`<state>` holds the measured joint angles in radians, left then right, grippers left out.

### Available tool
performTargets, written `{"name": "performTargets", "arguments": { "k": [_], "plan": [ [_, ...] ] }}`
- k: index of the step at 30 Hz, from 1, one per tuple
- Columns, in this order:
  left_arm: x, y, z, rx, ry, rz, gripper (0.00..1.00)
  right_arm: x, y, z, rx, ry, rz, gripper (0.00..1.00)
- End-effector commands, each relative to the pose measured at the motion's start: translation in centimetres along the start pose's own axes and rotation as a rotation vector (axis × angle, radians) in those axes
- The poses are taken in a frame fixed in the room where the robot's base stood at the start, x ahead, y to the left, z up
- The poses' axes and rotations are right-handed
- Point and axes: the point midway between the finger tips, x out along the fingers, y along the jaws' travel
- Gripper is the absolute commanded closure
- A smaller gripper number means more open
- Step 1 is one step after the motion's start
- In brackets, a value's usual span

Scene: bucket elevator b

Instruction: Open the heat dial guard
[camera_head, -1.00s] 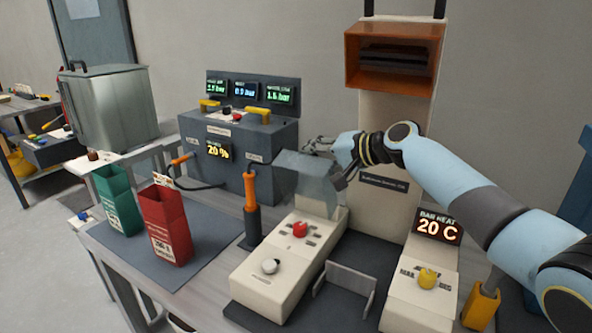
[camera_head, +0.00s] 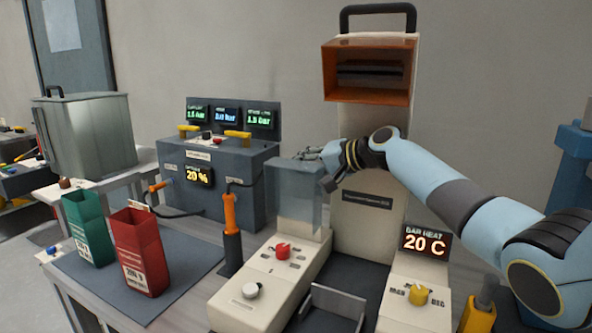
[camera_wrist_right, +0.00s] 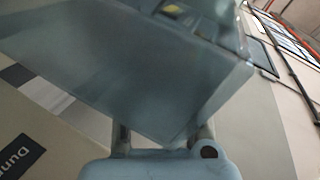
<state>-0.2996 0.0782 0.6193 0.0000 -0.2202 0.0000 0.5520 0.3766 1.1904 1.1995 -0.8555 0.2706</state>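The heat dial guard (camera_head: 297,205) is a clear, bluish box-shaped cover. In the head view it stands raised at the back of the cream dial box (camera_head: 262,287), and the red dial (camera_head: 283,251) in front of it is uncovered. My right gripper (camera_head: 322,168) is at the guard's upper right edge, its fingers apart. In the right wrist view the guard (camera_wrist_right: 130,65) fills much of the picture, close against the spread fingers and hiding their tips. Whether they touch it is unclear. My left gripper is not in view.
A white knob (camera_head: 250,290) sits at the dial box's front. The cream column with an orange hood (camera_head: 370,70) stands behind my right arm. A BAR HEAT display (camera_head: 425,242) reads 20 C. Green (camera_head: 88,228) and red (camera_head: 140,252) bins stand on the left mat.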

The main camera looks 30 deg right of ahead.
Motion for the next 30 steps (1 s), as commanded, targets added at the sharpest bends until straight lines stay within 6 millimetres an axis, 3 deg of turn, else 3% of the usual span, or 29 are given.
{"name": "performTargets", "arguments": {
  "k": [1, 9, 19, 30],
  "plan": [
    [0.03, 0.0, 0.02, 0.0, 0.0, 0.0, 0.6, -0.29, 1.18, -0.11, -0.005, 0.001, 0.023, 1.0],
    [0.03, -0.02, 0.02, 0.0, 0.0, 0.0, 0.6, -0.28, 1.34, -0.01, -0.004, -0.001, 0.026, 1.0],
    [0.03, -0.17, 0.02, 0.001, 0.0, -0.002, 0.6, -0.22, 1.14, 0.04, -0.002, -0.002, 0.021, 0.55],
    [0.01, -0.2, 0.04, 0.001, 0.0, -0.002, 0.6, -0.13, 0.63, 0.01, -0.001, -0.001, 0.012, 0.55]
  ]
}}
